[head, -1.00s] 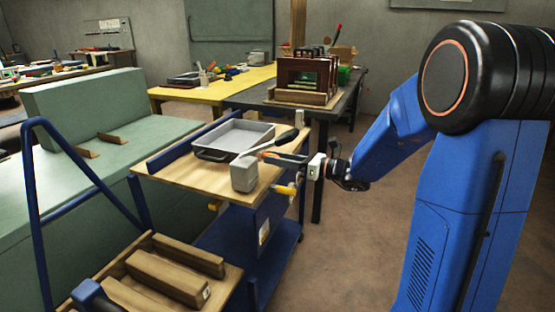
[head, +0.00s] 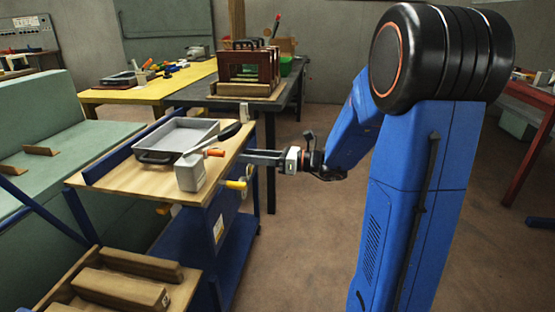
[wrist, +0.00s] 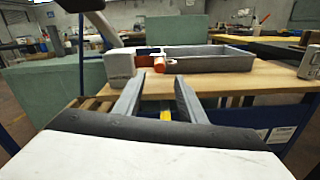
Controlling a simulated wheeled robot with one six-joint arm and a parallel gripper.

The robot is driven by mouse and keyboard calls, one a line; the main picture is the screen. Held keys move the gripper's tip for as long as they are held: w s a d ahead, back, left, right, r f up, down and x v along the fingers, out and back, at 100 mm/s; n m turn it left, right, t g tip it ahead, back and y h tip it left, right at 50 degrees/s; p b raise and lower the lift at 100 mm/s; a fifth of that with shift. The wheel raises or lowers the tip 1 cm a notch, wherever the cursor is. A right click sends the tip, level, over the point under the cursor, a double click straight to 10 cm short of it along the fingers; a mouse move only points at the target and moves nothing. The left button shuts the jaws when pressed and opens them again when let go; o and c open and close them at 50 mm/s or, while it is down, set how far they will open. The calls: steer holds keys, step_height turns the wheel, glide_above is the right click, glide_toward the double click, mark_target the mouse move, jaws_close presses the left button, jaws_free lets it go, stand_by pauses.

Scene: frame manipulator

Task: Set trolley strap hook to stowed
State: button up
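The trolley (head: 115,182) stands left of centre in the head view, with a wooden top and blue frame. A yellow piece (head: 236,184) sticks out from its side below the top edge; I cannot tell whether it is the strap hook or how it is set. A second yellow piece (head: 163,209) shows lower left. My gripper (head: 242,157) is level, beside the trolley's right edge. In the wrist view its two fingers (wrist: 158,92) are apart with nothing held between them. A yellow part (wrist: 165,118) shows between and below the fingers.
A grey tray (head: 178,136), a pale block (head: 190,172) and an orange-ended tool (head: 214,152) are on the trolley top. A dark table (head: 287,98) stands behind. Wooden blocks (head: 120,290) lie in front. Floor (head: 300,240) right of the trolley is clear.

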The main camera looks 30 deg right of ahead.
mark_target(216, 153)
steer(key=v, duration=0.8)
steer(key=shift+d, duration=0.15)
steer(key=shift+s, duration=0.1)
steer(key=shift+c, duration=0.6)
steer(key=c, duration=0.5)
steer(key=shift+w+n, duration=0.25)
steer(key=shift+n, duration=0.15)
jaws_close()
steer(key=w+f+n+g+y, duration=0.3)
steer(key=w+n, duration=0.8)
steer(key=n, duration=0.9)
steer(key=a+r, duration=0.2)
steer(key=a, duration=0.8)
steer(key=shift+a+g, duration=0.3)
steer(key=shift+a, duration=0.1)
